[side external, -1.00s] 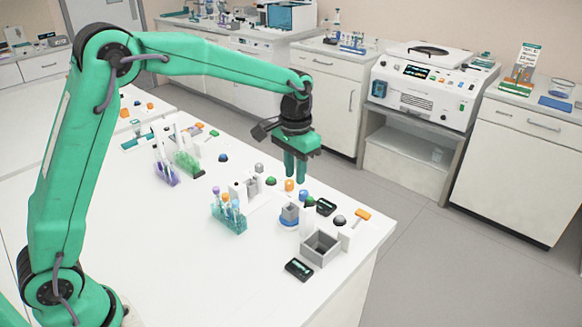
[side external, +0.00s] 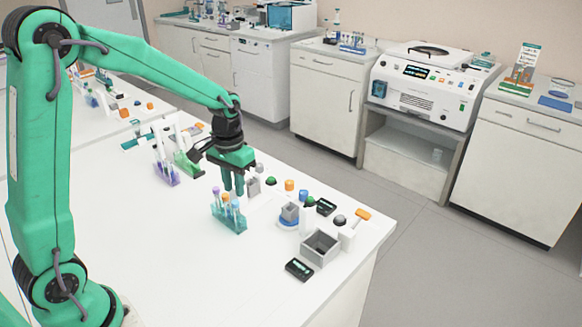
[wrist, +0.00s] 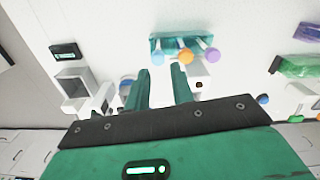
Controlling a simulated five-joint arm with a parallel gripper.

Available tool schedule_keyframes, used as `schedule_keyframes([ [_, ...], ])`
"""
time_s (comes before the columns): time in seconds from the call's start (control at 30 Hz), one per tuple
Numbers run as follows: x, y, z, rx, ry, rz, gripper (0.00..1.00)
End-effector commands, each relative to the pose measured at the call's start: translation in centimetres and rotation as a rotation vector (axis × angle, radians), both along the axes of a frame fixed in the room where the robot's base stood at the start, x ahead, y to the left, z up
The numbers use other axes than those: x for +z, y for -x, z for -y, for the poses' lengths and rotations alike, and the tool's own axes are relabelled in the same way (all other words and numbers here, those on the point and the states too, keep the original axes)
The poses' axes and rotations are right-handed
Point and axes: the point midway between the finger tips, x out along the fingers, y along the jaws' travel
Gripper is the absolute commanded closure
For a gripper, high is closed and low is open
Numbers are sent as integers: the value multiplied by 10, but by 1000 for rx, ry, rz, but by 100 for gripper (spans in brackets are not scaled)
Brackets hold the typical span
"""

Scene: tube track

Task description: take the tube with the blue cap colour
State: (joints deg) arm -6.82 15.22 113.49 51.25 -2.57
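A teal rack (side external: 229,223) stands on the white bench and holds tubes with a purple, an orange and a light blue cap. In the wrist view, the blue-capped tube (wrist: 157,57) is the leftmost, beside the orange-capped tube (wrist: 185,57) and the purple-capped tube (wrist: 212,55). My gripper (side external: 233,192) points down just behind the rack in the side view. In the wrist view, my gripper (wrist: 159,78) shows its two fingers apart with nothing between them; the blue cap lies just beyond the fingertips. The tubes' lower parts are partly hidden in the rack.
A purple rack (side external: 166,175) and a green rack (side external: 188,162) stand farther back left. A grey open box (side external: 320,247), a blue-based holder (side external: 289,219) and small black devices (side external: 299,269) lie to the right. The bench left of the teal rack is clear.

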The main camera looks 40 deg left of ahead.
Motion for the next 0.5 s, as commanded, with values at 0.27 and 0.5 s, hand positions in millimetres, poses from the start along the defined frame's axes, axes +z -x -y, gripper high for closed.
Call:
schedule_keyframes([
  [0.27,-15,1,0,-1,0,-1,76],
  [0.5,-22,1,1,-1,0,-2,76],
])
